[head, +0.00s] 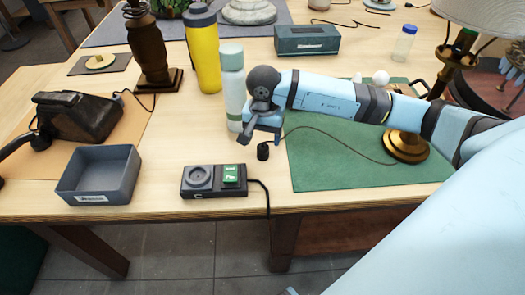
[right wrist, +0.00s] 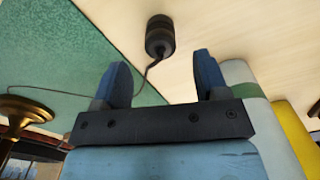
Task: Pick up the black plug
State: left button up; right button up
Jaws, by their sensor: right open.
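The black plug (head: 263,152) is a small dark cylinder on the bare wooden tabletop, just left of the green mat. A thin dark cord runs from it across the mat toward the brass lamp base (head: 406,148). My right gripper (head: 260,139) is open and empty, just behind and above the plug. In the right wrist view the plug (right wrist: 160,37) lies beyond the two fingertips (right wrist: 160,75), roughly centred between them and apart from them. My left gripper is not in view.
A pale green-capped bottle (head: 231,85) stands close left of my right gripper, with a yellow bottle (head: 203,50) behind. A black socket box with a green switch (head: 213,181) sits front left. A grey tray (head: 99,174) is farther left. The green mat (head: 325,170) is mostly clear.

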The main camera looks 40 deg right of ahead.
aim_at(263, 146)
jog(key=shift+a+f, duration=0.15)
jog(key=shift+f, duration=2.6)
jog(key=c, duration=1)
